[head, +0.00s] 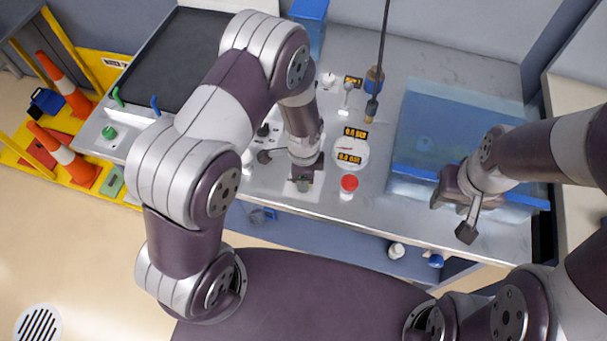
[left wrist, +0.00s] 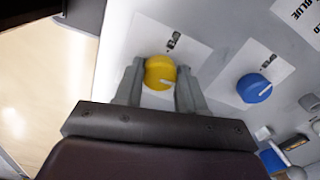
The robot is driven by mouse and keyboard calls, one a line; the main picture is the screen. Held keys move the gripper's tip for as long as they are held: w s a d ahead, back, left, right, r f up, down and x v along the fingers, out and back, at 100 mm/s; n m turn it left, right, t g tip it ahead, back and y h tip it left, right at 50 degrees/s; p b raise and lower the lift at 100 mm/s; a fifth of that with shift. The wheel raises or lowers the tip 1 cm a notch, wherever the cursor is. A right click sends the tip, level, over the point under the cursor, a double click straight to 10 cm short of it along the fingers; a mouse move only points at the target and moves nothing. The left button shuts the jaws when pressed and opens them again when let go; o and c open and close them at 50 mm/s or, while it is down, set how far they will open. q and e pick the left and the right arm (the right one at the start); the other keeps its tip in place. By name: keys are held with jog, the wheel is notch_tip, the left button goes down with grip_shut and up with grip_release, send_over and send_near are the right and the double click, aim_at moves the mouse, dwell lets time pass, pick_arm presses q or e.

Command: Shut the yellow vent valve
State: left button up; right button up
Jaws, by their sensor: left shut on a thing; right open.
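The yellow vent valve (left wrist: 160,73) is a round knob on a white label plate marked OPEN in the left wrist view. In the head view my left gripper (head: 303,176) reaches down to the front of the bench and hides the knob. My right gripper (head: 453,212) is open and empty above the right side of the bench, by the blue clear-walled tank (head: 440,112).
A blue knob (left wrist: 254,88) sits right of the yellow one on its own plate. A round gauge (head: 350,153) and a red-capped white bottle (head: 349,187) stand right of my left gripper. A black tray (head: 180,62) lies at the back left. Orange cones (head: 62,158) stand at far left.

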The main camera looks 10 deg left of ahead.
pick_arm(q)
jog(key=shift+w, duration=0.1)
dwell(0.3)
jog(key=o, duration=1.1)
jog(key=shift+c, duration=0.2)
jog(key=shift+r, duration=0.1)
notch_tip(320, 180, up, 13)
jog(key=b, duration=0.1)
jog(key=shift+f+b, duration=0.2)
jog(key=shift+b, duration=0.15)
jog(key=s+a+r+n, duration=0.2)
jog(key=s+a+n, duration=0.1)
jog(key=n, duration=0.4)
jog(key=s+a+r+n+t, duration=0.1)
jog(key=s+a+n, duration=0.3)
jog(key=n, duration=0.4)
jog(key=shift+s+r, duration=0.8)
jog(key=shift+r, duration=0.1)
